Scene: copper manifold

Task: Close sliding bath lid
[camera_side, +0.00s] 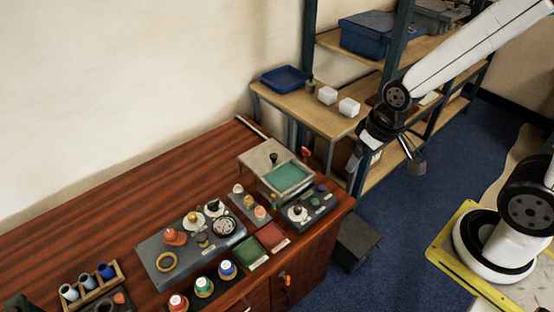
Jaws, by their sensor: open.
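The bath (261,184) is a pale box at the right part of the wooden bench. Its green inside (289,178) shows through the open front right part of its top. The sliding lid (259,157) is a grey-beige plate with a small dark knob (273,158); it lies toward the back left, leaving the green part uncovered. My gripper (411,157) hangs in the air to the right of the bench, well apart from the bath and near the shelf. It is open and empty; its fingers are small and dark in this view.
A grey board (190,247) with several small items lies left of the bath. A small dark panel (307,211) is in front of it, beside green and red pads. A shelf (312,112) with white blocks stands behind my gripper. The bench's back left is clear.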

